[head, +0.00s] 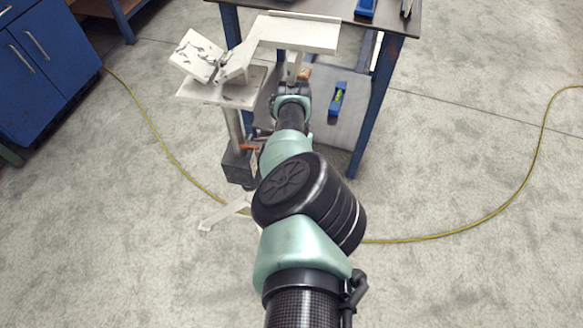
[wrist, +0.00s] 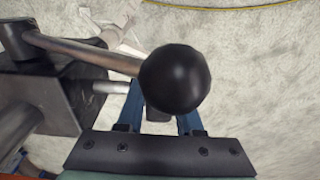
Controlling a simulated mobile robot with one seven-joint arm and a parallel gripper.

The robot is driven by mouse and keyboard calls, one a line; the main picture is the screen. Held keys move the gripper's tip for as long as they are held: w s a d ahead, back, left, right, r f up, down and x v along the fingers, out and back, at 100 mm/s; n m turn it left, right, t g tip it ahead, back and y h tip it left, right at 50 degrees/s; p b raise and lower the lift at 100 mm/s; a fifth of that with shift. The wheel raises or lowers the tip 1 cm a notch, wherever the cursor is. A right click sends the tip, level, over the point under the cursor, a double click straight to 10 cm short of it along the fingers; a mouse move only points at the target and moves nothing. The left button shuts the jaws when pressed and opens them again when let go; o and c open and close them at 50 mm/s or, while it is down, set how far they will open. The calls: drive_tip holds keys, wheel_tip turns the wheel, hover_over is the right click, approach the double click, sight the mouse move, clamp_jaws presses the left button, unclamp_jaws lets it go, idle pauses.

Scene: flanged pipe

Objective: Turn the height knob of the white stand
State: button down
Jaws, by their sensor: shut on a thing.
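The white stand (head: 222,92) is left of my arm in the head view, with a pale top plate, a post and a dark box (head: 240,166) lower down. The dark box also fills the left of the wrist view (wrist: 45,100). A metal lever with a black ball (wrist: 176,78) reaches across in front of my gripper (wrist: 163,110) and hides its fingertips. A thin metal shaft (wrist: 110,88) runs from the box to the blue fingers. My gripper is shut on the height knob at this shaft's end; the knob is mostly hidden behind the ball. My arm hides the gripper in the head view.
A white flanged pipe (head: 290,34) lies over the stand top and close to the blue-legged workbench (head: 380,105). A blue level (head: 338,98) lies on the bench's lower shelf. A blue cabinet (head: 45,60) stands left. A yellow cable (head: 430,238) crosses the otherwise open floor.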

drive_tip(key=c, duration=0.8)
unclamp_jaws()
drive_tip(key=shift+w+r, duration=0.2)
drive_tip(key=shift+c, duration=0.2)
drive_tip(key=shift+o, duration=1.4)
drive_tip(key=shift+s+f, duration=0.1)
drive_tip(key=shift+s, duration=0.05)
drive_tip(key=shift+p, duration=0.75)
drive_tip(key=t+p, duration=0.1)
drive_tip(key=p, duration=0.2)
drive_tip(key=shift+s+r+p, duration=0.1)
drive_tip(key=shift+r+p, duration=0.2)
drive_tip(key=shift+p, duration=0.05)
drive_tip(key=t+p, duration=0.1)
drive_tip(key=p, duration=0.2)
drive_tip(key=shift+h+p, duration=0.3)
drive_tip(key=t+p, duration=0.2)
drive_tip(key=p, duration=0.3)
drive_tip(key=shift+s, duration=0.1)
drive_tip(key=shift+d+f+t+h+p, duration=0.1)
drive_tip(key=shift+t+h+p, duration=0.4)
drive_tip(key=shift+t+p, duration=0.65)
drive_tip(key=shift+t, duration=0.35)
